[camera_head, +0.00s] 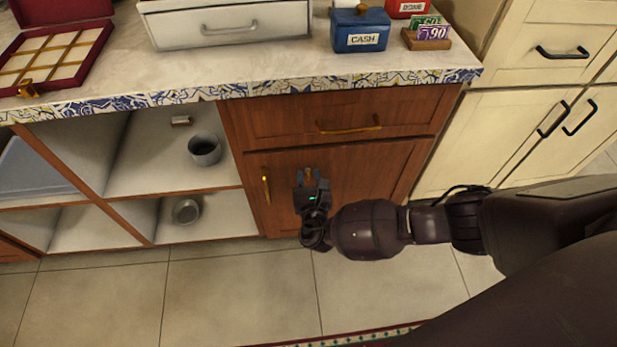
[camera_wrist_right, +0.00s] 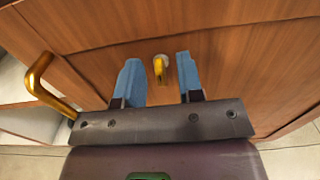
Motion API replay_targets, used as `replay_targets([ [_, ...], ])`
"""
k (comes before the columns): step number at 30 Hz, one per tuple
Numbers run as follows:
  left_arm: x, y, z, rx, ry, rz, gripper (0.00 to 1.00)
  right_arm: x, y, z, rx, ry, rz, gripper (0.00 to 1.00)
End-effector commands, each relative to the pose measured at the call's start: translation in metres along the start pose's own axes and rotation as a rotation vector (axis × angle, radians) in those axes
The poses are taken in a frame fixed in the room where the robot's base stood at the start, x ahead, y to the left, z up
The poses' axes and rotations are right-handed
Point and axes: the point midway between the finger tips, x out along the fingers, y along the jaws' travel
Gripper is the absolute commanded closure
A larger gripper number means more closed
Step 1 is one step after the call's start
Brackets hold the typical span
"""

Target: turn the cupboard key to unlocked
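The brown wooden cupboard door (camera_head: 365,172) is closed below a drawer. In the right wrist view a yellow key (camera_wrist_right: 159,70) sits in a round pale lock on the door. My right gripper (camera_head: 308,173) is in front of the door. In the wrist view its two blue fingers (camera_wrist_right: 159,78) are apart, one on each side of the key, with gaps between, touching nothing that I can see. In the head view the key is mostly hidden at the gripper. My left gripper is not in view.
A brass door handle (camera_head: 266,187) stands left of the gripper; it also shows in the wrist view (camera_wrist_right: 40,85). A drawer handle (camera_head: 349,126) is above. Open shelves on the left hold a grey cup (camera_head: 204,149) and a bowl (camera_head: 186,211). The counter edge (camera_head: 270,87) juts out above.

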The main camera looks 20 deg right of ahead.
Motion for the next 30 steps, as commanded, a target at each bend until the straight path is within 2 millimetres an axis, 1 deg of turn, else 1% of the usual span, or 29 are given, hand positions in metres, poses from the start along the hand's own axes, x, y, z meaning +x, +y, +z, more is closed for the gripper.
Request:
replay_targets([
  [3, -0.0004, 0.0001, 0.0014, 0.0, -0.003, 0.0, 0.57, 0.0001, -0.0001, 0.0004, 0.0, -0.001, 0.0, 0.66],
  [5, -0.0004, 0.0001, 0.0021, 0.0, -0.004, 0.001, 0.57, 0.0001, -0.0002, 0.0003, 0.0, -0.001, 0.0, 0.75],
  [9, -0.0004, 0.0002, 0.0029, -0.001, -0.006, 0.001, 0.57, -0.0001, -0.0002, 0.0002, 0.0, -0.001, 0.0, 0.96],
  [10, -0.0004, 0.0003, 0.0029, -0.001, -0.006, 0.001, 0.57, -0.0001, -0.0003, 0.0002, 0.0, -0.001, 0.0, 1.0],
  [17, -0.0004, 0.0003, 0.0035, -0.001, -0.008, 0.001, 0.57, -0.0002, -0.0004, 0.0, 0.004, 0.0, -0.001, 1.0],
  [22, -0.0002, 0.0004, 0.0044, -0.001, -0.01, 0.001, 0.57, -0.0004, -0.001, -0.0003, 0.039, -0.001, -0.002, 1.0],
  [26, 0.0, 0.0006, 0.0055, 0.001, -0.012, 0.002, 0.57, -0.0008, -0.002, -0.0012, 0.101, 0.001, -0.003, 1.0],
  [30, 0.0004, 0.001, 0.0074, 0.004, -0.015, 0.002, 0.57, -0.0012, -0.0029, -0.002, 0.2, 0.001, -0.004, 1.0],
])
